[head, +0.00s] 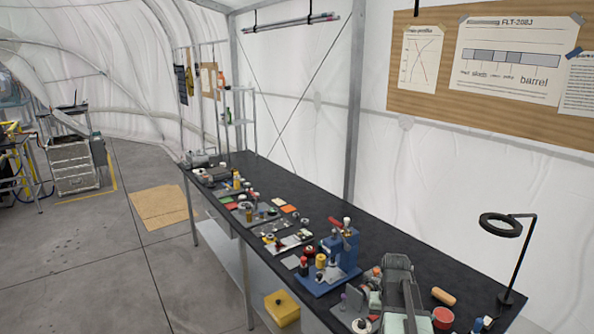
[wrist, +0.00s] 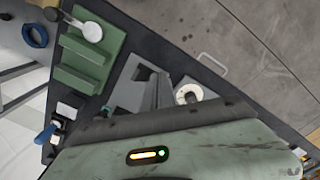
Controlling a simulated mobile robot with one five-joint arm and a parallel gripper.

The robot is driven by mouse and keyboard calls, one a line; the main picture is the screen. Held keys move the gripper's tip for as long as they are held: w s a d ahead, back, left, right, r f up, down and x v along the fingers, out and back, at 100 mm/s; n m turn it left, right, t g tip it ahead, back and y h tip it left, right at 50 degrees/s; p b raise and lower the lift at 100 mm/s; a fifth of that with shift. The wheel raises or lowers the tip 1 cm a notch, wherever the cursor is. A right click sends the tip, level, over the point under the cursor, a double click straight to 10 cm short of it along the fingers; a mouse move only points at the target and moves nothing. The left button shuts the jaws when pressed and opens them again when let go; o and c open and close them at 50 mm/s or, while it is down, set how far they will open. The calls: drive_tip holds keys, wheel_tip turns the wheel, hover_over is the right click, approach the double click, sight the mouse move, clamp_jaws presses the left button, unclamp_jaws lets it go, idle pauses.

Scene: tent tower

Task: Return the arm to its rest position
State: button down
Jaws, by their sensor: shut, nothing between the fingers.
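My gripper (wrist: 157,88) shows in the wrist view, beyond the dark bar and the grey-green housing with a small lit strip. I cannot make out the gripper clearly in the head view. The rest position is not marked in either view.
A long black workbench (head: 375,232) runs along the tent wall, crowded with small parts. A yellow box (head: 282,308) is below. The floor (head: 110,265) left is mostly clear.

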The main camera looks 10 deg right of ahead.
drive_tip(key=a+f+n+b, duration=0.2)
drive_tip(key=a+n, duration=0.2)
drive_tip(key=a, duration=2.2)
drive_tip(key=shift+s+f+n+b, duration=0.25)
drive_tip(key=shift+f+n+b, duration=0.05)
drive_tip(key=shift+f+n, duration=0.1)
drive_tip(key=shift+d+r, duration=0.1)
